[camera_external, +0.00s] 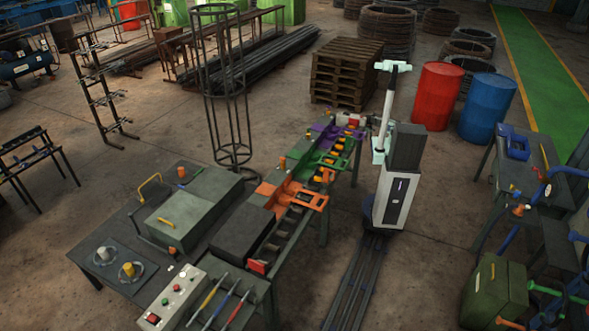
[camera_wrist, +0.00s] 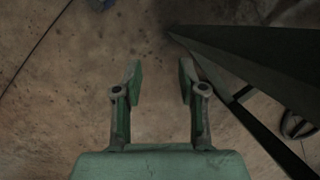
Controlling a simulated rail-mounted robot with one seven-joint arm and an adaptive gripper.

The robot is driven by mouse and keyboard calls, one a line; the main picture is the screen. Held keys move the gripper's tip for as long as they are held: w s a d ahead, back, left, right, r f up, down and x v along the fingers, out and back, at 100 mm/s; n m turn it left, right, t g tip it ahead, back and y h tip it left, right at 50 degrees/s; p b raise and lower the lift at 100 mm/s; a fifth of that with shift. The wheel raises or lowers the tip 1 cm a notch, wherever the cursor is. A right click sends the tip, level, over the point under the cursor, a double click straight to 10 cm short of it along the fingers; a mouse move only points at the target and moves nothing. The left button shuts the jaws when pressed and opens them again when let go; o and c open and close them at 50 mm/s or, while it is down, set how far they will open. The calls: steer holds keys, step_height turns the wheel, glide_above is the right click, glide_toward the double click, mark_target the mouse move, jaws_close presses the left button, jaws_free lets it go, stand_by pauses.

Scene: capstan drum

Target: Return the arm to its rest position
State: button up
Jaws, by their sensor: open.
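My arm (camera_external: 387,105) stands beside the white and dark cabinet of my base, behind the far end of the workbench, with its pale green upper joint raised high. My gripper (camera_wrist: 160,80) shows in the wrist view with its two green fingers apart and nothing between them. Bare brown concrete floor (camera_wrist: 80,110) lies beyond the fingertips. In the external view the fingers are too small to make out.
A dark beam-like structure (camera_wrist: 260,60) runs along the right of the wrist view. The workbench (camera_external: 325,228) carries orange, green and purple fixtures. A red drum (camera_external: 437,97), a blue drum (camera_external: 487,107) and stacked pallets (camera_external: 345,70) stand behind. Floor rails (camera_external: 355,285) run toward the front.

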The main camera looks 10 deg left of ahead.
steer(key=s+d+f+m+g, duration=0.15)
steer(key=s+d+f, duration=0.3)
steer(key=s, duration=0.55)
steer(key=s+d+f+m, duration=0.2)
steer(key=s+d+f, duration=0.3)
steer(key=s, duration=0.5)
steer(key=s+d+m+g, duration=0.1)
steer(key=s+d, duration=0.2)
steer(key=s, duration=0.8)
steer(key=s+d+m+g+y, duration=0.1)
steer(key=s+d, duration=0.3)
steer(key=s, duration=0.7)
steer(key=shift+s+d+r+m, duration=0.15)
steer(key=shift+s+r+m, duration=0.1)
steer(key=shift+m, duration=0.5)
